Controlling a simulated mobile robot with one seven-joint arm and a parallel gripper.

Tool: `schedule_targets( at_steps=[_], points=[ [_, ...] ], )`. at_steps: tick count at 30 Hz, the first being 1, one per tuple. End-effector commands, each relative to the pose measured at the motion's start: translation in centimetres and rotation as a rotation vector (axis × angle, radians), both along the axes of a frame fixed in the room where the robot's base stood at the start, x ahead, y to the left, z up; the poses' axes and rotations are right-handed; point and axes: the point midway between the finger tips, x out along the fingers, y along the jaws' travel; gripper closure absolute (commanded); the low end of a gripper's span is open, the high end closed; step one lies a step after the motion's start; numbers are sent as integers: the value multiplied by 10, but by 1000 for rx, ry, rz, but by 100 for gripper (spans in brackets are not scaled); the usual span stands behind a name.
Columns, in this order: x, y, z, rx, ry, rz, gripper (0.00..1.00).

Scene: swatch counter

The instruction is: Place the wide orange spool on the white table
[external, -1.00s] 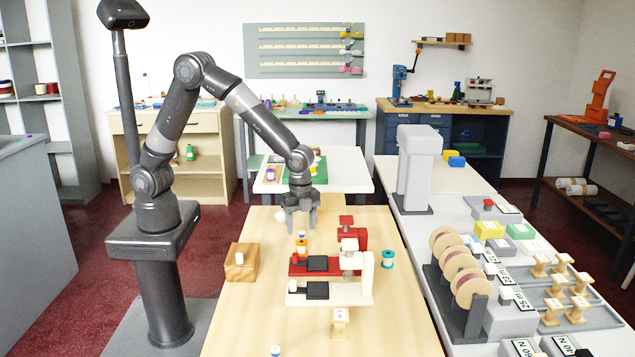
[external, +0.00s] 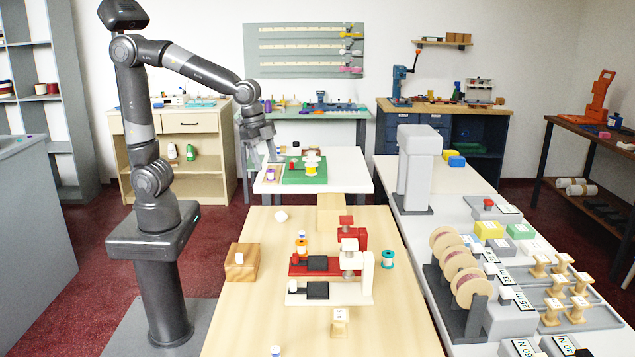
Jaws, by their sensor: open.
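The orange spool (external: 301,246) stands on the wooden table, behind and left of the red machine. A small white-and-blue piece shows at its top. The white table (external: 350,177) stands behind the wooden table. My gripper (external: 263,160) is open, with nothing seen between its fingers. It is above the left part of the white table, close to a purple spool (external: 271,175), and well behind the orange spool. I cannot tell whether the fingers touch anything.
A green mat (external: 318,179) with white-and-yellow pieces lies on the white table, whose right side is clear. A red machine (external: 361,240), a white machine (external: 366,290), a teal spool (external: 388,260) and a wooden block (external: 241,262) stand on the wooden table.

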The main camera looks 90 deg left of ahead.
Motion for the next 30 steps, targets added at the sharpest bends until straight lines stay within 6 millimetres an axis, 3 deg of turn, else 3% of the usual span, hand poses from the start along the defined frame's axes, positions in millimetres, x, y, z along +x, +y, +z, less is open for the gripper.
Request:
schedule_targets(
  at_steps=[7,15,21,24,30],
  points=[
    [-69,33,30,-63,-109,236,43],
    [-136,56,35,-139,-209,466,43],
    [-160,62,32,-174,-247,556,44],
    [-163,63,30,-179,-252,571,52],
    [-164,63,30,-179,-252,572,53]
  ],
)
